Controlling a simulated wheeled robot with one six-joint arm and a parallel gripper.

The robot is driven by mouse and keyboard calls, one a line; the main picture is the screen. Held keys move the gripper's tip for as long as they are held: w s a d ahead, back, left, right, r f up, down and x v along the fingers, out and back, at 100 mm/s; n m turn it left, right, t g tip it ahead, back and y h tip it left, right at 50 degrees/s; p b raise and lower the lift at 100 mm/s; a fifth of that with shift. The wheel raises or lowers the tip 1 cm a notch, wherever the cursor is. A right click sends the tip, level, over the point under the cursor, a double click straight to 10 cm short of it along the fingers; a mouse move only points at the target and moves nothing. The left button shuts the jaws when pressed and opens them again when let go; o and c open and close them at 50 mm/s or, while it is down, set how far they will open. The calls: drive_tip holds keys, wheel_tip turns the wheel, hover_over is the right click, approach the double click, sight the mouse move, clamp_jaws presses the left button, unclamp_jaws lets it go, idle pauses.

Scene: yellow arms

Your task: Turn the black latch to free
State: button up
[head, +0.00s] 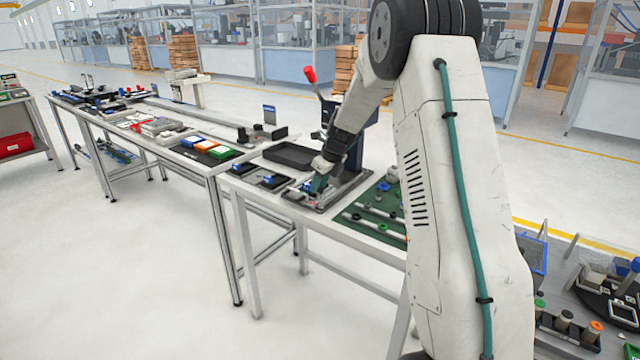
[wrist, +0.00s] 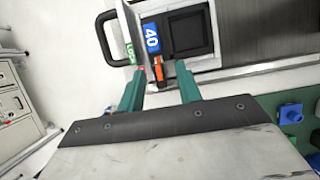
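In the head view my gripper (head: 318,184) is low over the fixture on the bench, and the latch is too small to make out.
A press with a red-knobbed lever (head: 309,75) stands just behind my gripper. A black tray (head: 291,155) lies to the left. A green mat (head: 376,215) with several small parts lies to the right. A black loop handle (wrist: 106,40) sticks out from the fixture's left side.

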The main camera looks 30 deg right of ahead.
drive_tip(key=shift+w+f, duration=0.1)
drive_tip(key=shift+f, duration=0.1)
clamp_jaws()
